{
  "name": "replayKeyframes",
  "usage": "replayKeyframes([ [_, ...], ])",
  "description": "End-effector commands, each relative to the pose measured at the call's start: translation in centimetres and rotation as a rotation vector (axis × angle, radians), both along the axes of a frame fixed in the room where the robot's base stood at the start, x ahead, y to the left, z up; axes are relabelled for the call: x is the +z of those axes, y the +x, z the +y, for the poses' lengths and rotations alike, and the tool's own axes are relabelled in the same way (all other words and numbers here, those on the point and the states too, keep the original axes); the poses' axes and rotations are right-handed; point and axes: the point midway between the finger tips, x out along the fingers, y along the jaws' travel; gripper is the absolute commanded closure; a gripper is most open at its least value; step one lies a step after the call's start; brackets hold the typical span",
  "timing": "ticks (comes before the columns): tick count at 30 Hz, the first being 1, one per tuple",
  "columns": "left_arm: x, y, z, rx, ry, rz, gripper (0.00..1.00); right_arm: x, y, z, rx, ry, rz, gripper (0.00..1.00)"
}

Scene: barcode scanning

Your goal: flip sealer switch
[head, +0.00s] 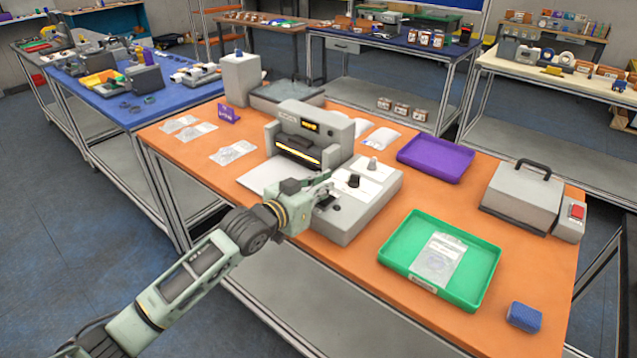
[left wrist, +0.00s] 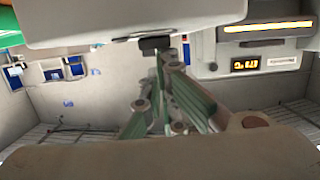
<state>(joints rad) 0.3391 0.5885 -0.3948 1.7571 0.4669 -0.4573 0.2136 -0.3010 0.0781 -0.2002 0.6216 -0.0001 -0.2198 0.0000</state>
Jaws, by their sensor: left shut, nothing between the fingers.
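The grey sealer (head: 310,140) stands mid-table with a lit amber display and a glowing slot. Its control base (head: 345,232) carries two knobs, one black (head: 353,181) and one grey (head: 373,163). A small black switch (head: 325,202) is at the base's near left, partly hidden by my gripper. My left gripper (head: 328,182) is shut and empty, over this edge. In the left wrist view its fingertips (left wrist: 160,55) meet right by a small black part (left wrist: 155,43), likely the switch; whether they touch I cannot tell. My right gripper is in neither view.
On the orange table, a green tray (head: 396,247) holding a clear pouch (head: 438,258) lies right of the sealer, with a purple tray (head: 436,158) behind. A grey handled box (head: 522,196) and a blue block (head: 524,317) are at the right. Flat pouches (head: 233,152) lie at the left.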

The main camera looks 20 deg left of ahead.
Motion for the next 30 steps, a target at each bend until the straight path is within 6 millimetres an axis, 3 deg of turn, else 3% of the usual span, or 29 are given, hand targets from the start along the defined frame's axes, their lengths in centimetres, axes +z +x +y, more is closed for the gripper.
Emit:
replayKeyframes([
  [11,5.1,0.8,0.0,0.004,0.000,-0.001,1.00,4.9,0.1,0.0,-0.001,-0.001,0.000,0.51],
  [13,4.2,-0.7,0.6,0.004,0.003,0.001,1.00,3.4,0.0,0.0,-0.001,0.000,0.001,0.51],
  [21,6.3,-5.3,2.2,0.004,0.003,0.000,1.00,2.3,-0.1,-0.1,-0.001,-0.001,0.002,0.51],
  [30,7.6,-7.9,3.1,0.004,0.001,0.001,1.00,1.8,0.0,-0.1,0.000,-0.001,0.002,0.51],
])
